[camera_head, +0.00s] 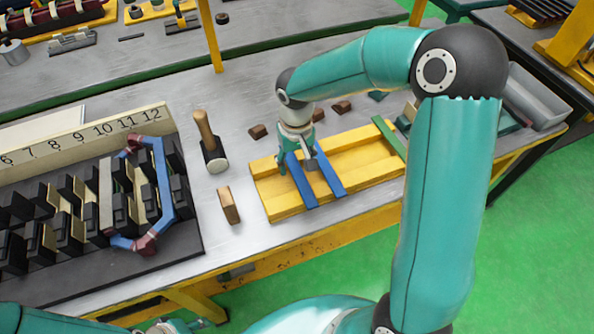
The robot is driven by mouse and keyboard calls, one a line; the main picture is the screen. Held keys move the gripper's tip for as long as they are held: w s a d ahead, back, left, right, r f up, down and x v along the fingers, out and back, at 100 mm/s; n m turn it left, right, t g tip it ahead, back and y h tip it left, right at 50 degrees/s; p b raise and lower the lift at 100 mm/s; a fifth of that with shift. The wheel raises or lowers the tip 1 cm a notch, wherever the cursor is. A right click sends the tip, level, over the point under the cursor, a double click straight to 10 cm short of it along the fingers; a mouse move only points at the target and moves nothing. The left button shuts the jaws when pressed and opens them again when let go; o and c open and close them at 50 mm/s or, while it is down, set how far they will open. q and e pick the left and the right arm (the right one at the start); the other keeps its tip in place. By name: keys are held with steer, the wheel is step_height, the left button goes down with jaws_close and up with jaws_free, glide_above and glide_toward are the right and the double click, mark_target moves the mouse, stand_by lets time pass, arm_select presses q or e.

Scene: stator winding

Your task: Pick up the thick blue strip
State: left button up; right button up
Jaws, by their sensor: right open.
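Two blue strips lie side by side across the yellow rack (359,165) on the table: a left strip (301,184) and a right strip (328,180). Which one is thicker is hard to tell at this size. My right gripper (297,168) points down over the left part of the rack, with its fingers open near the upper ends of the strips. It partly hides them, and I cannot tell whether it touches either. Part of what looks like my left gripper (180,326) shows at the bottom edge, its fingers unclear.
A green strip (389,136) lies at the rack's right end. A mallet (210,143) and a wooden block (229,205) are left of the rack. The black slotted stator (70,213) with a blue coil (162,175) fills the left. Small brown blocks (258,131) lie behind the rack.

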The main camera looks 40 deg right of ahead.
steer(key=shift+f, duration=0.75)
jaws_close()
steer(key=shift+r, duration=0.15)
